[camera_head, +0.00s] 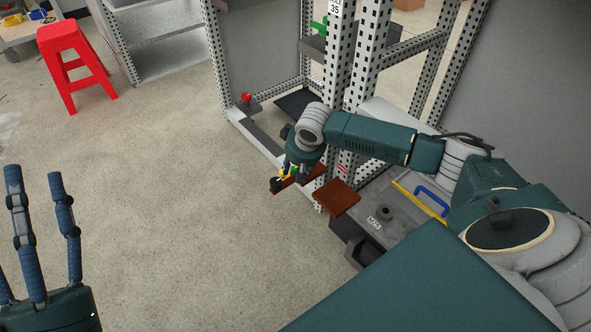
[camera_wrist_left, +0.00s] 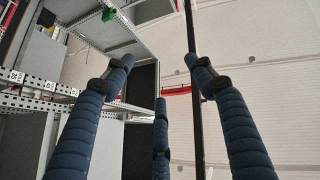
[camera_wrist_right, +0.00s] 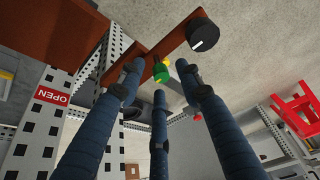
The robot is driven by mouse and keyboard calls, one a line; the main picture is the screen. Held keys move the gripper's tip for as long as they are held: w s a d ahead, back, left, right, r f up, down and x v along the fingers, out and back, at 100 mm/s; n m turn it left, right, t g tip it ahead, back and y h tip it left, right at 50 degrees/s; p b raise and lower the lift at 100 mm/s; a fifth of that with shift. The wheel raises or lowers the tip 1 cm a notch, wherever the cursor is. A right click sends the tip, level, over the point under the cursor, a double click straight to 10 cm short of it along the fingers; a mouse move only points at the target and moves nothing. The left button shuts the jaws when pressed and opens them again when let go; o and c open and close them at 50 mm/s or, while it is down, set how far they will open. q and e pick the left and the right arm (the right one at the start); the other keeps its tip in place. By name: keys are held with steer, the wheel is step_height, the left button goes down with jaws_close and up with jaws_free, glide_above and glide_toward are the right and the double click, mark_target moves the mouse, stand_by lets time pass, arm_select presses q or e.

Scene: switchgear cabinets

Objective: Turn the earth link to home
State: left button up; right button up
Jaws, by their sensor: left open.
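The earth link looks like a brown bar (camera_head: 287,185) with a black knob (camera_head: 275,185) and a green-and-yellow piece at the cabinet's front post. In the right wrist view the bar (camera_wrist_right: 148,57) runs diagonally, with the knob (camera_wrist_right: 203,32) at its upper right end. The green-and-yellow piece (camera_wrist_right: 160,72) shows between the fingertips of my right gripper (camera_wrist_right: 160,78). These fingers are drawn in closer than the left ones, but whether they touch it is hidden. My left gripper (camera_head: 42,185) is open and empty over bare floor, far left of the link.
A brown plate (camera_head: 337,197) juts out right of the link. Perforated posts (camera_head: 345,70) stand behind my right arm; one carries a red OPEN label (camera_wrist_right: 50,96). A grey unit with a blue handle (camera_head: 431,199) lies right. A red stool (camera_head: 75,62) stands far left. The floor between is clear.

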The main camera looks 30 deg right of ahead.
arm_select(q)
steer(key=shift+s+r+t, duration=0.6)
steer(key=shift+s+r, duration=0.1)
steer(key=shift+r, duration=0.15)
arm_select(e)
steer(key=shift+w+f, duration=0.2)
steer(key=shift+f, duration=0.15)
jaws_close()
